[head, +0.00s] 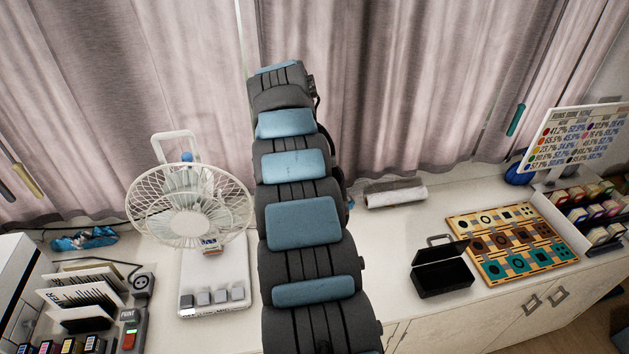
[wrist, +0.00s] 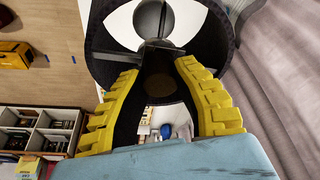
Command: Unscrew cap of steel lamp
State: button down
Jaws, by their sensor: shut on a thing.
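In the wrist view the two yellow-padded fingers of my gripper (wrist: 160,78) stand on either side of a dark round part (wrist: 160,92). The gripper is shut on this part. Above the fingertips is a wide black ring (wrist: 102,62) with a white inside and a dark grey ball (wrist: 153,18) in the middle. I cannot tell for sure which of these parts is the lamp's cap. In the head view my own arm hides the gripper and whatever it holds, and no steel lamp shows there.
A white fan (head: 190,205) stands left of my arm. To the right, on the white counter, are an open black box (head: 442,275), a patterned board (head: 505,240) and a roll (head: 396,193). Curtains (head: 410,80) hang close behind. The counter is clear between the roll and the box.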

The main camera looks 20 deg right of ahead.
jog(key=shift+f+n+b, duration=0.3)
jog(key=shift+f+b, duration=0.05)
jog(key=shift+b, duration=0.7)
jog(key=n+b, duration=0.1)
jog(key=b, duration=0.3)
jog(key=shift+s+n+t, duration=0.1)
jog(key=shift+n+t, duration=0.2)
jog(key=shift+n, duration=0.1)
jog(key=shift+r+n+b, duration=0.3)
jog(key=shift+n+b, duration=0.1)
jog(key=shift+b, duration=0.15)
jog(key=shift+f+n+b, duration=0.25)
jog(key=shift+n+b, duration=0.15)
jog(key=shift+b, duration=0.5)
jog(key=shift+d+n+t+b, duration=0.1)
jog(key=shift+n+t+b, duration=0.25)
jog(key=shift+b, duration=0.3)
jog(key=shift+n+y+b, duration=0.3)
jog(key=shift+n+b, duration=0.15)
jog(key=shift+n, duration=0.1)
jog(key=shift+r+n+y, duration=0.25)
jog(key=shift+n+y, duration=0.05)
jog(key=shift+n, duration=0.4)
jog(key=shift+b, duration=0.35)
